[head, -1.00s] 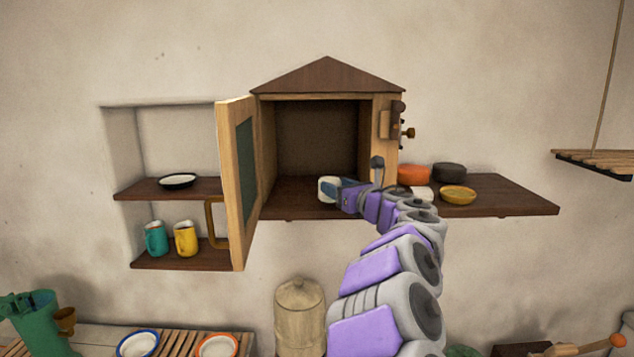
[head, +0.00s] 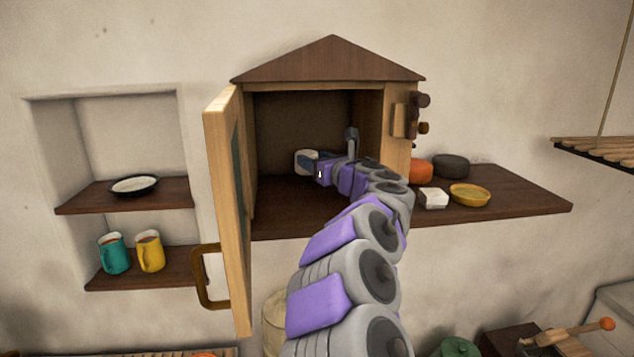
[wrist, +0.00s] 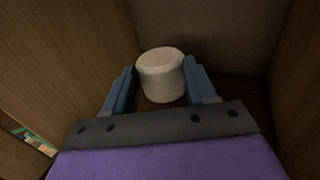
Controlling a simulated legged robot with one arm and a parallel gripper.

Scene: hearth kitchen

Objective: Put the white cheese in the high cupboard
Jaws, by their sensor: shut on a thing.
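The white cheese (wrist: 161,75) is a short round cylinder held between the blue fingers of my gripper (wrist: 161,88). In the head view the cheese (head: 304,160) is at the tip of my gripper (head: 318,165), inside the open cupboard (head: 300,110). The cupboard's door (head: 228,200) is swung open to the left. The cheese appears to be above the cupboard's floor; the exact gap cannot be told. The wrist view shows the cupboard's walls on both sides and its back beyond the cheese.
A niche at left holds a plate (head: 134,186), a teal mug (head: 115,255) and a yellow mug (head: 150,252).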

